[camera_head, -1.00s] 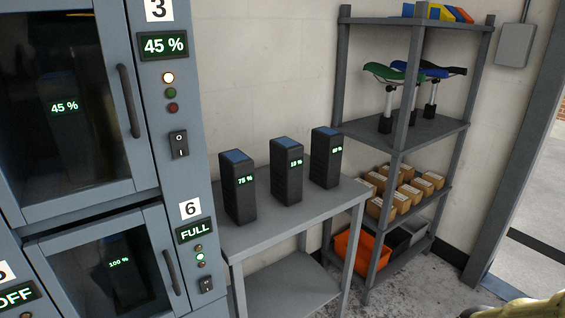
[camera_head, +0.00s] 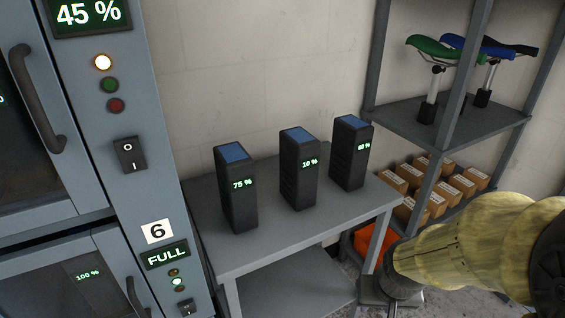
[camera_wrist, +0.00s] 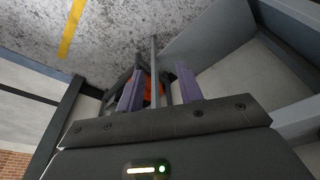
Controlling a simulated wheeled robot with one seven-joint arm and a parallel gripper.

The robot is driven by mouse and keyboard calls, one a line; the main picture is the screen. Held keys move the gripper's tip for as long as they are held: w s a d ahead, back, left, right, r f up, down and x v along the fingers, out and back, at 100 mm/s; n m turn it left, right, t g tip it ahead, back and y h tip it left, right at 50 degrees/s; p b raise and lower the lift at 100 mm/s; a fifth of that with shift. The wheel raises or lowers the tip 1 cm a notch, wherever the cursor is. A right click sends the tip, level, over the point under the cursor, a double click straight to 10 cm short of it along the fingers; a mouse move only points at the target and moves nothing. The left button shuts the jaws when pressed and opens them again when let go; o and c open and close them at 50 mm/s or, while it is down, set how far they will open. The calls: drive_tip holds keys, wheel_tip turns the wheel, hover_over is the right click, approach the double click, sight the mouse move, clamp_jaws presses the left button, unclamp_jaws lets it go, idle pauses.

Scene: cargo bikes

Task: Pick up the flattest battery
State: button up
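Three black batteries with blue tops stand upright in a row on a grey table (camera_head: 300,226). The left battery (camera_head: 236,205) reads 75 %. The middle battery (camera_head: 298,187) reads 10 %, the lowest. The right battery (camera_head: 348,165) has a small display that looks like 60 %. My gripper shows in the wrist view (camera_wrist: 160,85) with its two purple fingers apart and nothing held between them. My arm is at the lower right of the head view, right of and lower than the batteries, touching none.
A charging cabinet (camera_head: 160,190) stands left of the table, with displays at 45 % and FULL. A shelf rack (camera_head: 450,122) on the right holds saddles, cardboard boxes (camera_head: 440,172) and an orange bin (camera_head: 368,240). The table top in front of the batteries is clear.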

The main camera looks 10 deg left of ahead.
drive_tip(key=shift+w, duration=0.4)
drive_tip(key=shift+o, duration=0.4)
drive_tip(key=shift+s+d, duration=0.1)
drive_tip(key=shift+s, duration=0.1)
drive_tip(key=o, duration=0.4)
drive_tip(key=shift+s+r, duration=0.1)
drive_tip(key=shift+c, duration=0.2)
drive_tip(key=o, duration=0.4)
drive_tip(key=shift+w+r+p, duration=0.2)
drive_tip(key=shift+w+p, duration=0.1)
drive_tip(key=shift+p, duration=0.1)
drive_tip(key=shift+o, duration=1.2)
drive_tip(key=w+r+n+t+p, duration=0.2)
drive_tip(key=w+r+t+p, duration=0.1)
drive_tip(key=w+p, duration=0.5)
drive_tip(key=shift+w+r+n+t, duration=0.35)
drive_tip(key=shift+w+t, duration=0.15)
drive_tip(key=shift+w, duration=0.25)
drive_tip(key=w+a+r+n+t+y+p, duration=0.5)
drive_tip(key=r+p, duration=0.3)
drive_tip(key=p, duration=0.5)
drive_tip(key=s+a+r+t+y+p, duration=0.1)
drive_tip(key=a+r+t+y+p, duration=0.2)
drive_tip(key=r+y+p, duration=0.2)
wheel_tip(320, 180, up, 2)
drive_tip(key=shift+a+r+m+p, duration=0.15)
drive_tip(key=shift+m+p, duration=0.3)
drive_tip(key=shift+p, duration=0.35)
